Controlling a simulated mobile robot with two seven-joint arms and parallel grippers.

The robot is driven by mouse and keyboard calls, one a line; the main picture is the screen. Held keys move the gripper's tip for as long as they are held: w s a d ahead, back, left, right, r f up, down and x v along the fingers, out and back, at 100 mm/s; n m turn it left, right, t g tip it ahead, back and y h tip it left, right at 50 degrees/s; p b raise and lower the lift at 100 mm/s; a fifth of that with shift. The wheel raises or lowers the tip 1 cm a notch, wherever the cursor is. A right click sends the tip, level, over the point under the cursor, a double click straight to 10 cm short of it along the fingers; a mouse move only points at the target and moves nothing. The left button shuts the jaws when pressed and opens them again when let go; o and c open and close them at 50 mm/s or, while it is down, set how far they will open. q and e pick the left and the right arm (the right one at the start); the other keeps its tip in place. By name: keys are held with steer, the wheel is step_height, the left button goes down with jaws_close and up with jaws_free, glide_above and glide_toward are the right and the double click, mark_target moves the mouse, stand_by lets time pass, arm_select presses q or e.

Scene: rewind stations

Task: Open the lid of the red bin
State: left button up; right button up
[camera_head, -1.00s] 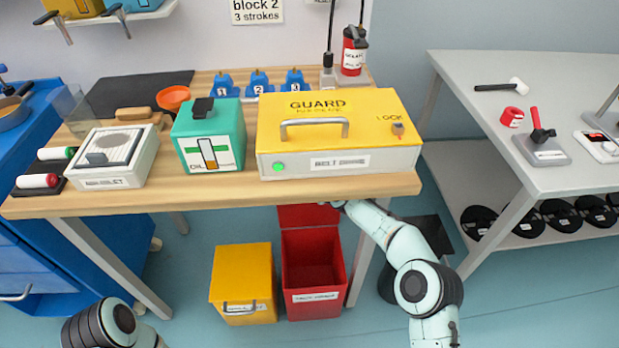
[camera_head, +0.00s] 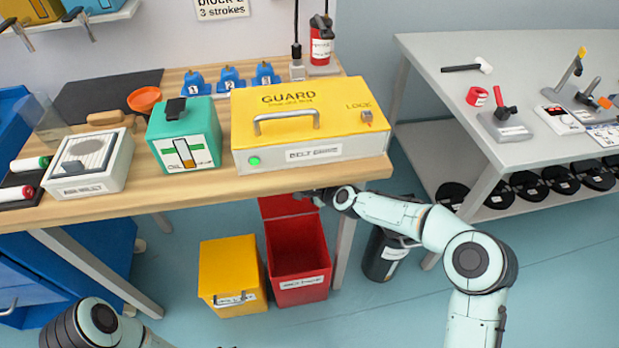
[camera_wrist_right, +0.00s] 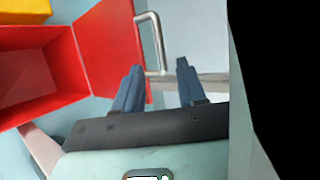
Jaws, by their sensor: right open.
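The red bin (camera_head: 297,285) stands on the floor below the front of the wooden table. Its lid (camera_head: 285,206) is raised at the back and the inside is exposed. In the right wrist view the lid (camera_wrist_right: 110,50) stands beside the bin opening (camera_wrist_right: 35,75), with a metal handle (camera_wrist_right: 152,42) on its outer side. My right gripper (camera_head: 308,197) is beside the raised lid, under the table edge. In the wrist view its fingers (camera_wrist_right: 157,78) are apart, with the handle's lower end appearing between them; nothing is gripped. My left arm shows at bottom left, its gripper out of frame.
A closed yellow bin (camera_head: 230,268) stands left of the red bin. A table leg (camera_head: 343,250) and a dark canister (camera_head: 383,255) are to the right. The wooden table (camera_head: 190,192) overhangs close above. Open floor lies in front.

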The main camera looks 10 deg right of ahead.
steer(key=shift+v, duration=1.2)
